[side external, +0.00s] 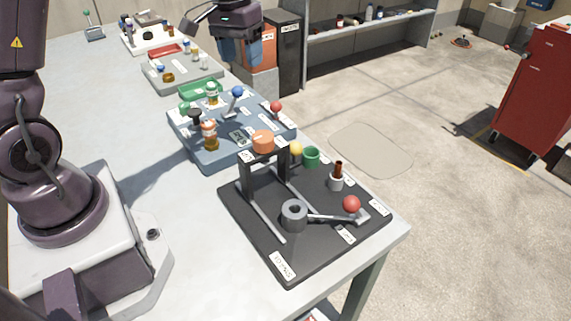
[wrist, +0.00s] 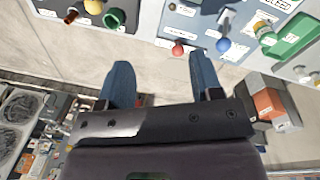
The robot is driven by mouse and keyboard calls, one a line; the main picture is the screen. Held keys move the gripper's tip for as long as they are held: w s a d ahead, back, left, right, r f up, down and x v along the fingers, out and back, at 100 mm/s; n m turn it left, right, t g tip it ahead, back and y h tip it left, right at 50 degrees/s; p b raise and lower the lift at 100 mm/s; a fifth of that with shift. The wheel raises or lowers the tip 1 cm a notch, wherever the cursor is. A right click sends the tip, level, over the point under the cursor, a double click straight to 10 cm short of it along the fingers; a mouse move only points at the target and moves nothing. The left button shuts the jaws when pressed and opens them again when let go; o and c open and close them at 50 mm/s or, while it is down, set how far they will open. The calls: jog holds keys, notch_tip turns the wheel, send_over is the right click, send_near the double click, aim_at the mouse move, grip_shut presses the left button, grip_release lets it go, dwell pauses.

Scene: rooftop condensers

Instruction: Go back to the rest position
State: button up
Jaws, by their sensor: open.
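My gripper (side external: 238,52) is at the top middle of the side external view, raised high, with its blue fingers pointing down. In the wrist view the two blue fingers of my gripper (wrist: 163,78) stand wide apart with nothing between them, in front of bare concrete floor. The black board (side external: 262,255) and the blue-grey board (side external: 214,160) lie on the pale table (side external: 110,130), both clear of my gripper. In the wrist view, the blue-grey board (wrist: 180,25) shows above the fingers.
The black board carries a red ball lever (side external: 351,204), a grey ring (side external: 294,215) and a green cup (side external: 311,156). The blue-grey board carries a blue-knobbed lever (side external: 237,91) and a bottle (side external: 209,135). A grey tray (side external: 183,82) lies farther back. A red cabinet (side external: 538,90) stands at right.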

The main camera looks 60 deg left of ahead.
jog(key=s+d+r+m+t, duration=0.2)
jog(key=s+d+r, duration=0.3)
jog(key=s, duration=0.4)
jog(key=s+d+r+m+t, duration=0.2)
jog(key=s+d+r+t, duration=0.1)
jog(key=s+d, duration=0.4)
jog(key=shift+s+d+r+m+y, duration=0.4)
jog(key=shift+s+r, duration=0.5)
jog(key=shift+s, duration=0.25)
dwell(1.2)
